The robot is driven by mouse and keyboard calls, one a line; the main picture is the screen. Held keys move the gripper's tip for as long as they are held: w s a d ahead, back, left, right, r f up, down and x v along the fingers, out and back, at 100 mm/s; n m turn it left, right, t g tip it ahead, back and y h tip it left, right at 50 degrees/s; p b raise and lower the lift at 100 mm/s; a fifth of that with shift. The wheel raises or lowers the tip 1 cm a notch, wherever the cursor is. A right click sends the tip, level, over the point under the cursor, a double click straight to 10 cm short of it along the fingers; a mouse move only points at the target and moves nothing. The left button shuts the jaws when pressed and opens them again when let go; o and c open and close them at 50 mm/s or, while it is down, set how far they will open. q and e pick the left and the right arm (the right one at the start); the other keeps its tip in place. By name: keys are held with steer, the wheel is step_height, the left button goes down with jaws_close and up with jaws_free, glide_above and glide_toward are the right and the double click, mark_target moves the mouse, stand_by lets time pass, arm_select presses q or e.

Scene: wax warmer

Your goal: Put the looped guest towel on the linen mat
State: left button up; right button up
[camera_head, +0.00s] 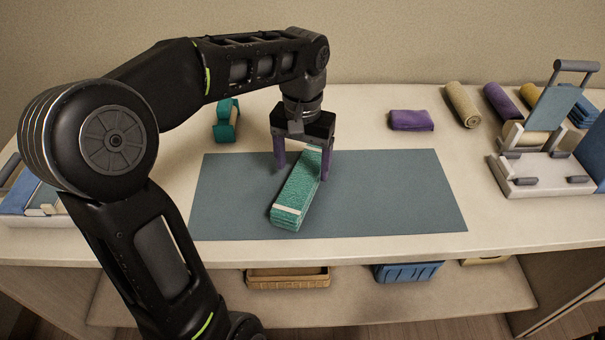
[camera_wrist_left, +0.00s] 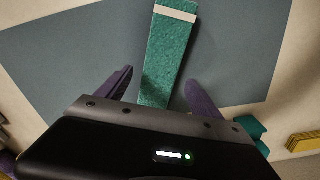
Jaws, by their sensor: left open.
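A green folded towel (camera_head: 298,190) with pale bands lies at a slant on the blue-grey linen mat (camera_head: 400,200). It also shows in the left wrist view (camera_wrist_left: 168,58), its near end between the fingers. My left gripper (camera_head: 303,170) is open over the towel's far end, one purple finger on each side, with a gap between fingers and towel in the wrist view. I cannot tell whether this green towel is the looped one. A second green item (camera_head: 226,122) stands on the table behind the mat. My right gripper is not in view.
A folded purple towel (camera_head: 411,120) and several rolled towels (camera_head: 462,104) lie at the back right. A pale stand with a tilted panel (camera_head: 540,170) is at the right. A tan basket (camera_head: 287,278) and a blue basket (camera_head: 407,272) sit on the shelf below. The mat's right half is clear.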

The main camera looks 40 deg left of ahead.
arm_select(q)
step_height(320, 180, up, 4)
step_height(320, 180, up, 4)
steer(key=shift+f+p, duration=0.25)
steer(key=shift+p, duration=0.95)
